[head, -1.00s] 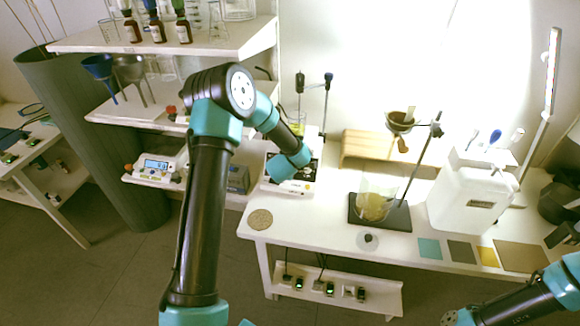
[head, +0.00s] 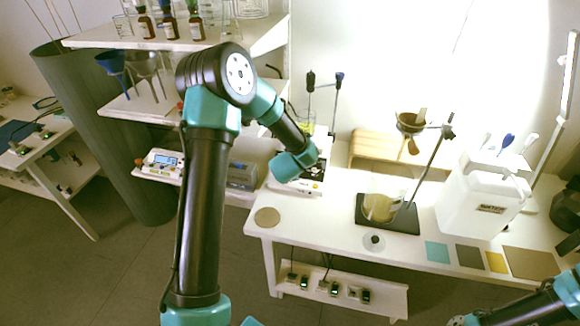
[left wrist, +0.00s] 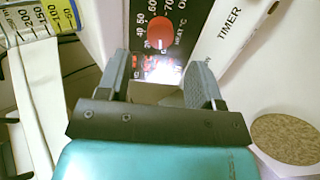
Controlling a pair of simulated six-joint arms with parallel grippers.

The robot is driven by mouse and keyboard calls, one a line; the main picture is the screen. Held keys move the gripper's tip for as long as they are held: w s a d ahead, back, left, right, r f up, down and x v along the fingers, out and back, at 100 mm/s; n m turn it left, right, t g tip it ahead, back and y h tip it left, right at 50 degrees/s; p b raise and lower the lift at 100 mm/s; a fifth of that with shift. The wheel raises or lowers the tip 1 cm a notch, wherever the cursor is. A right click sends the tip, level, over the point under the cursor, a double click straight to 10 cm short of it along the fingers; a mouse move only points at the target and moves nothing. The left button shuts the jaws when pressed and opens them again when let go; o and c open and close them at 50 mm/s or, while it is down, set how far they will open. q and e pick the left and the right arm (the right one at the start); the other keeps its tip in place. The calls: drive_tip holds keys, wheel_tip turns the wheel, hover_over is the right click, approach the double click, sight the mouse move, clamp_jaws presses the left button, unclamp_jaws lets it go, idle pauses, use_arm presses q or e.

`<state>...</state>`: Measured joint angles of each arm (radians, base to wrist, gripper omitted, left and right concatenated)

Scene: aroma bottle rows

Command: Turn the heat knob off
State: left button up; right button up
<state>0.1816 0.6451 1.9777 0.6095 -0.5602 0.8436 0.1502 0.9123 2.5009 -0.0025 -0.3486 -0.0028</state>
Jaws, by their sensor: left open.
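The heat knob (left wrist: 158,33) is a round red dial with a white mark, on a dark panel with temperature numbers around it, in the left wrist view. It belongs to the white hotplate (head: 312,190) on the table, largely covered by my left arm in the head view. My left gripper (left wrist: 162,66) is open, its two fingers pointing toward the panel, with the knob beyond and roughly between them. No contact with the knob shows. The left fingers are hidden in the head view. Only part of my right arm shows at the lower right; its gripper is out of frame.
A graduated beaker (left wrist: 38,18) stands beside the panel on the left. A round cork mat (left wrist: 285,139) lies at right. In the head view, a beaker (head: 380,207) stands on the dark stand base, with a white canister (head: 478,208) farther right.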

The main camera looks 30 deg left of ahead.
use_arm(q)
drive_tip(key=v, duration=1.1)
drive_tip(key=shift+s+r, duration=0.2)
drive_tip(key=shift+d, duration=0.1)
